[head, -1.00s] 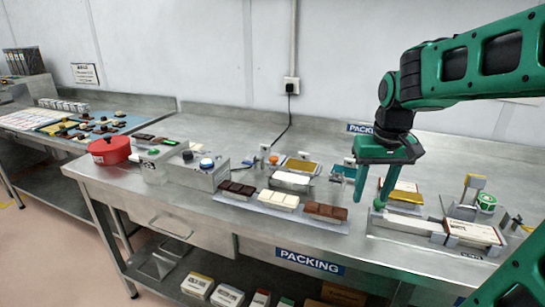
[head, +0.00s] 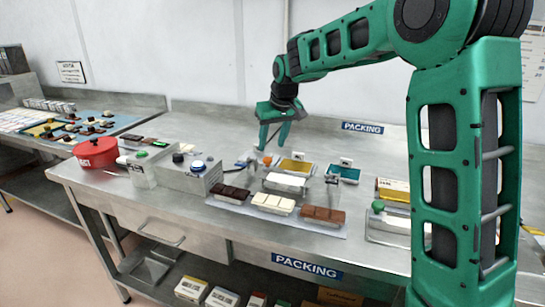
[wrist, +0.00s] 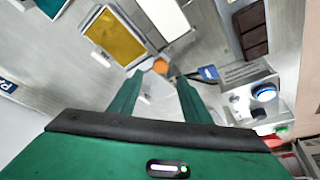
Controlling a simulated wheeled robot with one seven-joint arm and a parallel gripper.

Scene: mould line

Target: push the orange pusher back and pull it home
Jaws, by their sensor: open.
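The orange pusher (head: 267,161) is a small orange knob on the steel bench, left of a tray with a golden-yellow filling (head: 296,166). In the wrist view the orange knob (wrist: 160,66) shows between and just beyond my two fingertips. My gripper (head: 273,146) points down over the back of the bench, close above the knob. Its green fingers (wrist: 161,77) are spread with nothing between them. I cannot tell whether a finger touches the knob. The pusher's lower parts are mostly hidden.
A grey control box with a blue button (head: 198,165) stands to the left, with a red pot (head: 97,152) beyond it. Chocolate bars (head: 272,203) lie on a tray in front. A teal tray (head: 344,174) is to the right. The bench behind is clear.

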